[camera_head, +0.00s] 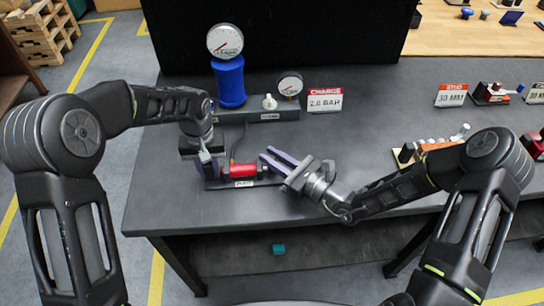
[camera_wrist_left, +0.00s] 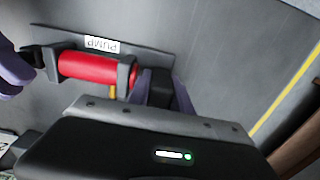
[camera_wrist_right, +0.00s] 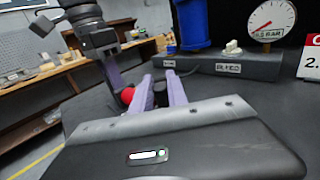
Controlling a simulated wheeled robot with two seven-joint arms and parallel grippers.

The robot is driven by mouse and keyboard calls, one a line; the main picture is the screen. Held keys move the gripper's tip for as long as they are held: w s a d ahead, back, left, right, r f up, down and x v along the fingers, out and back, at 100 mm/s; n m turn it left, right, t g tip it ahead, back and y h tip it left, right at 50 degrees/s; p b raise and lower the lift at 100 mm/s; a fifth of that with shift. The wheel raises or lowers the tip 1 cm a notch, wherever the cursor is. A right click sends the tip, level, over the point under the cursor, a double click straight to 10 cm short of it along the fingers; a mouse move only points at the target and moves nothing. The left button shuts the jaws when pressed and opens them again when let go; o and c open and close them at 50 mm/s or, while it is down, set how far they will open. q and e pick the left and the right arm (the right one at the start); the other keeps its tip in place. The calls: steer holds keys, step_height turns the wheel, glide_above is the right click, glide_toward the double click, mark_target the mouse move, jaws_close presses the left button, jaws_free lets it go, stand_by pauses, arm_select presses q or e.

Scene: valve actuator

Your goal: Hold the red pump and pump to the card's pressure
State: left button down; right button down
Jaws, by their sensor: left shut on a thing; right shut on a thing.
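The red pump (camera_head: 238,171) lies flat on a dark base with a PUMP label; it also shows in the left wrist view (camera_wrist_left: 95,68). My left gripper (camera_head: 208,160) is shut at the pump's left end; its grip (camera_wrist_left: 160,88) is partly hidden. My right gripper (camera_head: 272,158) is shut on the black handle (camera_wrist_left: 36,58) at the pump's other end. The card (camera_head: 325,99) reads CHARGE and about 2.0 BAR. The small gauge (camera_head: 290,85) also shows in the right wrist view (camera_wrist_right: 270,20), with its needle at lower left.
A blue cylinder (camera_head: 229,82) with a large gauge (camera_head: 225,41) stands behind the pump. A white knob (camera_head: 269,102) sits on the BLEED block (camera_head: 250,115). The bench front (camera_head: 180,215) is clear.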

steer(key=shift+d, duration=2.7)
steer(key=c, duration=1.3)
jaws_free()
steer(key=shift+d, duration=0.1)
steer(key=v, duration=1.2)
steer(key=shift+s, duration=0.1)
